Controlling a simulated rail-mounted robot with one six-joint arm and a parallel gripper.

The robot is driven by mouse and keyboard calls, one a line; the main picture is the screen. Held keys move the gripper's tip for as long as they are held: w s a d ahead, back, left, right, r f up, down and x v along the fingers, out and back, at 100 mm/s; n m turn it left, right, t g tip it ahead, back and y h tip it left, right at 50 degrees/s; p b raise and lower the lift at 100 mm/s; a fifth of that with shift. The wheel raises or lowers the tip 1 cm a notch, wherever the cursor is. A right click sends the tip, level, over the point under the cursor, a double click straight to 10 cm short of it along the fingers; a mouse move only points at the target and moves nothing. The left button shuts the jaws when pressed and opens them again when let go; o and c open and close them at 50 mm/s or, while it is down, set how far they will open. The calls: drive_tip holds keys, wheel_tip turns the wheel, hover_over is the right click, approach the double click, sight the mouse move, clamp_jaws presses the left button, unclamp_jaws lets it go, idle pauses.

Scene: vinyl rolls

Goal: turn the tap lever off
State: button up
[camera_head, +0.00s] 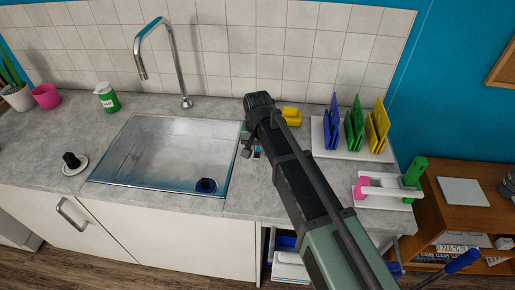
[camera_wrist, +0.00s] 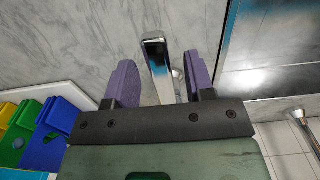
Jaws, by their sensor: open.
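A flat chrome bar that looks like the tap lever (camera_wrist: 155,58) lies between my fingers in the wrist view, with a small round metal part beside it. My gripper (camera_wrist: 161,70) has two purple fingers spread apart, one on each side of the bar, with visible gaps; I see no contact. In the head view my arm hides most of the gripper and the lever, just right of the sink. The chrome tap spout (camera_head: 168,62) arches up behind the sink (camera_head: 120,166); its base also shows in the wrist view (camera_wrist: 298,114).
A white rack (camera_head: 322,146) with blue, green and yellow boards stands right of my arm. A white holder (camera_head: 388,197) with pink and green items is near the front right. A green-labelled bottle (camera_head: 107,98) stands left.

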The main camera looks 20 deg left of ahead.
sight(258, 150)
wheel_tip(258, 150, up, 11)
drive_tip(key=p, duration=1)
drive_tip(key=shift+p, duration=0.4)
drive_tip(key=shift+f, duration=0.1)
drive_tip(key=s+d+m, duration=0.1)
drive_tip(key=s+d, duration=0.2)
drive_tip(key=d, duration=0.9)
drive_tip(key=s+d+f+b, duration=0.1)
drive_tip(key=s+d, duration=0.2)
drive_tip(key=d, duration=1)
drive_tip(key=s+d+f+m+b, duration=0.1)
drive_tip(key=s+d, duration=0.2)
drive_tip(key=d, duration=1)
drive_tip(key=shift+s+f+m, duration=0.2)
drive_tip(key=shift+m, duration=0.1)
